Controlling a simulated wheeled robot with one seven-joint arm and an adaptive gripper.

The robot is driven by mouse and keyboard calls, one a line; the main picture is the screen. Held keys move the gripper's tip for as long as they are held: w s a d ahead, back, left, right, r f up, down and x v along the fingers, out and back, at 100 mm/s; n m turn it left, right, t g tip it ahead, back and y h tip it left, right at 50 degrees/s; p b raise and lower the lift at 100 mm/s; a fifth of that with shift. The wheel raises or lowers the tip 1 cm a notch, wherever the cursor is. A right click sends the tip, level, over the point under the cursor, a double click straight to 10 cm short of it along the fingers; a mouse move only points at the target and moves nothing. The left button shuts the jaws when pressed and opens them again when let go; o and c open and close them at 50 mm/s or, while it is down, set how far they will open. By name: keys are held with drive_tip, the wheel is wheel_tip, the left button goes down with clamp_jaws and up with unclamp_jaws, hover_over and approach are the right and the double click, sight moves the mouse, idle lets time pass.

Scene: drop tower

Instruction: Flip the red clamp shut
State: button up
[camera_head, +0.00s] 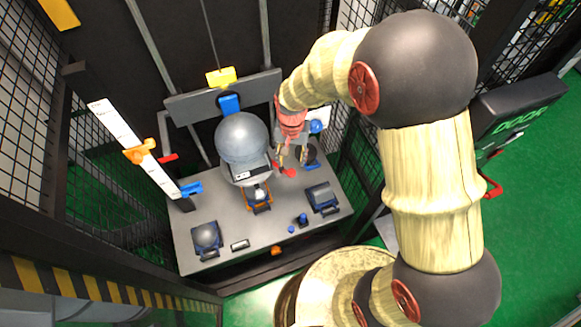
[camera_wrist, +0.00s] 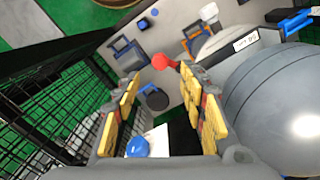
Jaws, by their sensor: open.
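A red clamp handle with a round knob (camera_head: 289,172) shows just beyond my gripper, right of the big grey sphere in the head view. In the wrist view the red knob (camera_wrist: 160,61) and a short red arm appear between and just past the fingertips. My gripper (camera_head: 291,159) is open and empty, its fingers pointing down towards the clamp. In the wrist view its yellow-padded fingers (camera_wrist: 160,80) stand apart on either side of the knob. The clamp's base is partly hidden by the fingers, and I cannot tell its exact angle.
The large grey sphere (camera_head: 241,138) stands close left of my gripper and fills the right of the wrist view (camera_wrist: 280,95). A grey table (camera_head: 270,235) holds blue-and-grey fixtures. A ruler post (camera_head: 125,135) stands at left. Black mesh fencing (camera_wrist: 75,110) is close by.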

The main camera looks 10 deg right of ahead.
sight(291, 171)
drive_tip(key=shift+f+b, duration=0.65)
drive_tip(key=shift+f, duration=3.25)
drive_tip(key=shift+c, duration=1.4)
drive_tip(key=c, duration=0.7)
clamp_jaws()
